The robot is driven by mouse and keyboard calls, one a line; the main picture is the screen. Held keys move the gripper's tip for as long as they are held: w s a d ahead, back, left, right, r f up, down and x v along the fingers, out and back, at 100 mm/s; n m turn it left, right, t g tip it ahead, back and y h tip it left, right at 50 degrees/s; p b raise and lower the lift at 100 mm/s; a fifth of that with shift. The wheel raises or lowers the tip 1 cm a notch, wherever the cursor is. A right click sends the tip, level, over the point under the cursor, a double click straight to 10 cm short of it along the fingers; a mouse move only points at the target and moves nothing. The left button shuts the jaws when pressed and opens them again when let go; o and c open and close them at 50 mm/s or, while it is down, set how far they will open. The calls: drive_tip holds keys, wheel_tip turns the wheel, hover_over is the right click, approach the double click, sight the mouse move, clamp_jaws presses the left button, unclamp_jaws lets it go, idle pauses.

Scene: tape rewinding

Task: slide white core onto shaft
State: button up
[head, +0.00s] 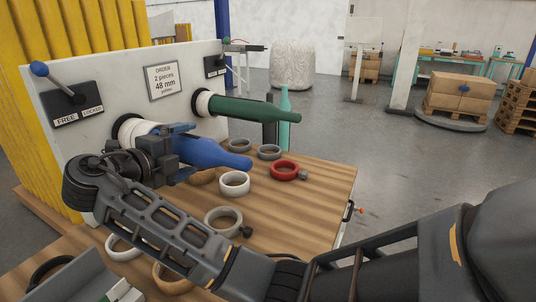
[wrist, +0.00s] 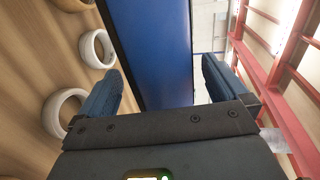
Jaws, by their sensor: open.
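A white core (head: 143,130) sits around the base of the blue shaft (head: 222,159), close to the upright panel (head: 105,78). The blue shaft sticks out to the right over the table. My gripper (head: 183,152) is at the shaft's near part, just right of the core. In the wrist view the blue shaft (wrist: 158,50) passes between the spread fingers of my gripper (wrist: 158,84). The fingers are open and hold no core. My gripper and wrist hide part of the core and shaft, so I cannot tell whether the core touches the flange.
A green shaft (head: 240,110) sticks out farther back. A lever with a blue knob (head: 40,69) is on the panel. White (head: 234,183), grey (head: 222,219) and red (head: 284,170) rings lie on the wooden table (head: 310,205). A teal bottle (head: 284,118) stands behind.

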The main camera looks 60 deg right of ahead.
sight(240, 165)
drive_tip(key=s+p, duration=0.3)
drive_tip(key=s, duration=0.1)
drive_tip(key=s+p, duration=0.3)
drive_tip(key=s, duration=0.2)
drive_tip(key=s+p, duration=0.4)
drive_tip(key=s, duration=0.1)
drive_tip(key=shift+s+d+r, duration=0.15)
drive_tip(key=shift+s+d, duration=0.05)
drive_tip(key=shift+d, duration=0.05)
drive_tip(key=s+b, duration=0.3)
drive_tip(key=s, duration=0.3)
drive_tip(key=shift+b, duration=0.3)
drive_tip(key=shift+d, duration=0.1)
